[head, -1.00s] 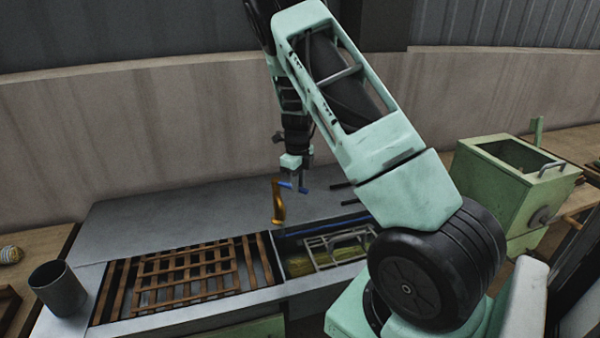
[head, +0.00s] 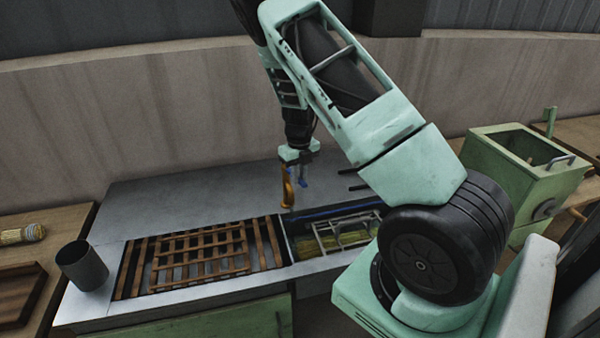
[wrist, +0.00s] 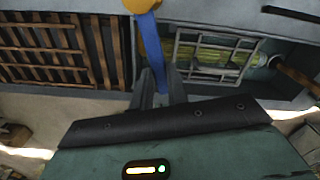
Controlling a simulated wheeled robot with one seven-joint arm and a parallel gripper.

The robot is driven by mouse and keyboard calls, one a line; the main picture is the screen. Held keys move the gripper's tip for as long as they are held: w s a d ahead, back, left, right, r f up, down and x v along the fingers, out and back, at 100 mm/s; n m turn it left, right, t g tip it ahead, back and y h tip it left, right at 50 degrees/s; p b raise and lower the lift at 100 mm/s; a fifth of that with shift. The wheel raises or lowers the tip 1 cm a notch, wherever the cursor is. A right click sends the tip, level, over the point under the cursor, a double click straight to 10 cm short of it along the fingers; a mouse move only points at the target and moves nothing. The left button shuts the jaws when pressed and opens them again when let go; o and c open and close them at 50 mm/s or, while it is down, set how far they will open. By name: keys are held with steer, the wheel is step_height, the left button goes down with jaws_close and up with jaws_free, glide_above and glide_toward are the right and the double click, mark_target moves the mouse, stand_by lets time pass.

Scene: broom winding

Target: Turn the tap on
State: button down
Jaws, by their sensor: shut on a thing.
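The tap has a gold-orange curved spout (head: 287,188) standing over the back edge of the sink counter. Its blue lever (head: 302,181) shows just right of the spout. In the wrist view the gold part (wrist: 141,5) is at the top edge, and the blue lever (wrist: 152,50) runs down from it to between my fingers. My gripper (head: 300,172) points down at the tap and is shut on the blue lever. The fingers (wrist: 158,92) partly hide the lever's end. I cannot tell whether water runs.
A wooden slatted rack (head: 200,255) lies left of the sink basin. A metal rack (head: 345,232) sits over straw-coloured bristles in the basin. A grey cup (head: 82,266) stands at the counter's left end. A green bin (head: 525,165) is at the right. The counter behind is clear.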

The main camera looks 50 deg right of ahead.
steer(key=c, duration=1.4)
jaws_free()
steer(key=shift+o, duration=0.2)
step_height(320, 180, up, 18)
steer(key=b, duration=0.2)
steer(key=shift+f+b, duration=0.25)
steer(key=shift+b, duration=0.05)
steer(key=s+a+f+n+y+b, duration=0.15)
steer(key=s+a+n, duration=0.25)
steer(key=a+n, duration=0.95)
steer(key=s+a+f+n+y+b, duration=0.15)
steer(key=s+a+n, duration=0.25)
steer(key=a+n, duration=0.9)
steer(key=s+a+n+h, duration=0.1)
steer(key=s+a+n, duration=0.5)
steer(key=s+n, duration=0.3)
steer(key=s+a+f+n+h+b, duration=0.1)
steer(key=s+a+n, duration=0.6)
steer(key=s+n, duration=0.2)
steer(key=shift+s+a+f+n, duration=0.2)
steer(key=shift+s+n, duration=0.15)
steer(key=shift+n, duration=0.6)
